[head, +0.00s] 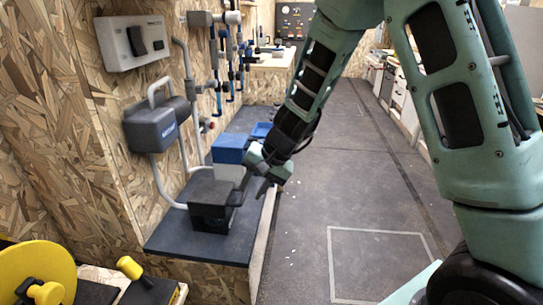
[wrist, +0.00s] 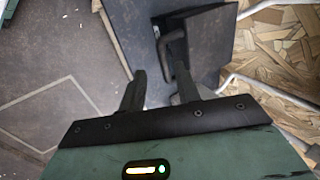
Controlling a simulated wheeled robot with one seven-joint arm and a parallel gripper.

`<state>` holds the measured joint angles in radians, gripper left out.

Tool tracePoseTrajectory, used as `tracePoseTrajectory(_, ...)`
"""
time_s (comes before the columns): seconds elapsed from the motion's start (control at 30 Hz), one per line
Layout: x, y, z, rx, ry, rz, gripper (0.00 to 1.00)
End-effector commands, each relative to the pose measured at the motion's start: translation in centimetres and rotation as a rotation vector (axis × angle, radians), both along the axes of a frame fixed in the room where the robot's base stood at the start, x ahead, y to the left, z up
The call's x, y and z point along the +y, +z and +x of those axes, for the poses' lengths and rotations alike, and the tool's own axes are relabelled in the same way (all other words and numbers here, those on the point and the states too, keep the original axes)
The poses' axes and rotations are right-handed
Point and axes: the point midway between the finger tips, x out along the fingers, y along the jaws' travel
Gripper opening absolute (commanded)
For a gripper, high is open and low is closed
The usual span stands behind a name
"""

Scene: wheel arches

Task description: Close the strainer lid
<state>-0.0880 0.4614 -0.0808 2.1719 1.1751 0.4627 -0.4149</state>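A dark box (head: 210,212), which seems to be the strainer, stands on the dark bench top near its front end. In the wrist view the dark box (wrist: 212,40) shows at upper right, with a bar-like handle (wrist: 172,42) on its near side. I cannot tell the lid apart from the body, nor how far it stands open. My gripper (head: 262,172) is just right of and above the box. In the wrist view my gripper (wrist: 160,88) has its fingers apart with nothing between the tips. The right finger is near the handle; contact is unclear.
A blue-topped white container (head: 230,158) stands behind the box. A grey handled unit (head: 152,124) and pipes are on the chipboard wall at left. A yellow reel (head: 35,270) is at lower left.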

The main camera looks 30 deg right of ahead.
Motion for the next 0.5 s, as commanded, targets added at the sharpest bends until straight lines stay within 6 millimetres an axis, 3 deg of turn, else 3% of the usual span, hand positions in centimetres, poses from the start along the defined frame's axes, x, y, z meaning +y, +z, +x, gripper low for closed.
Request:
tracePoseTrajectory(0.1,-1.1,2.9,-0.7,-0.004,-0.001,0.001,0.33)
tracePoseTrajectory(0.5,-4.6,10.7,-3.3,-0.001,-0.003,0.0,0.33)
